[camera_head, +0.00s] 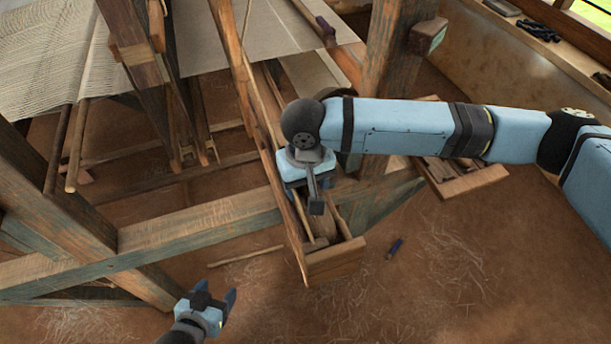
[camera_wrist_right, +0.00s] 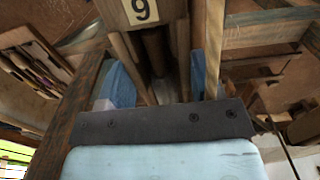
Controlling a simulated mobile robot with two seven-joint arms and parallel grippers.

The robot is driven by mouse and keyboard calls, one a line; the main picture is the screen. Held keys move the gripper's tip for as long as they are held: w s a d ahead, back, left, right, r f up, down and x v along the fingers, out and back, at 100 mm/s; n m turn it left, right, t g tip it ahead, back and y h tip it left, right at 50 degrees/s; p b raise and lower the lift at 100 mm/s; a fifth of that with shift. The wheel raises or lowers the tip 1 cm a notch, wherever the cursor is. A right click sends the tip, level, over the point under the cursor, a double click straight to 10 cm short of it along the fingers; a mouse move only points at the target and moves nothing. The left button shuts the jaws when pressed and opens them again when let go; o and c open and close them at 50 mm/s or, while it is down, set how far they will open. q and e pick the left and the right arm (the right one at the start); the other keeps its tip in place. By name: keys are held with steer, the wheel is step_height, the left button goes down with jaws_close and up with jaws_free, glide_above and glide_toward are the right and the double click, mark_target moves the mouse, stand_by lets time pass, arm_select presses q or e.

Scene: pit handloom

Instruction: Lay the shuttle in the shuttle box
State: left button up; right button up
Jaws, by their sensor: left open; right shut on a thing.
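The shuttle box (camera_head: 334,262) is a long, narrow wooden trough with a block at its near end, in the middle of the head view. My right gripper (camera_head: 316,200) points down into it and hides much of its inside. The brown wooden shuttle (camera_head: 323,224) shows just below the gripper, between the box's side walls. In the right wrist view, the gripper's blue fingers (camera_wrist_right: 160,82) stand either side of a dark brown piece, seemingly the shuttle (camera_wrist_right: 154,50). Whether it touches the box floor is hidden. My left gripper (camera_head: 214,304) is open and empty, low at the left.
Thick loom posts and a crossbeam (camera_head: 190,225) stand left of the box. A wooden crate (camera_head: 470,180) and a small dark blue object (camera_head: 395,247) lie on the floor to the right. The front floor is mostly clear.

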steer(key=shift+f, duration=0.6)
steer(key=o, duration=1.2)
steer(key=shift+c, duration=0.2)
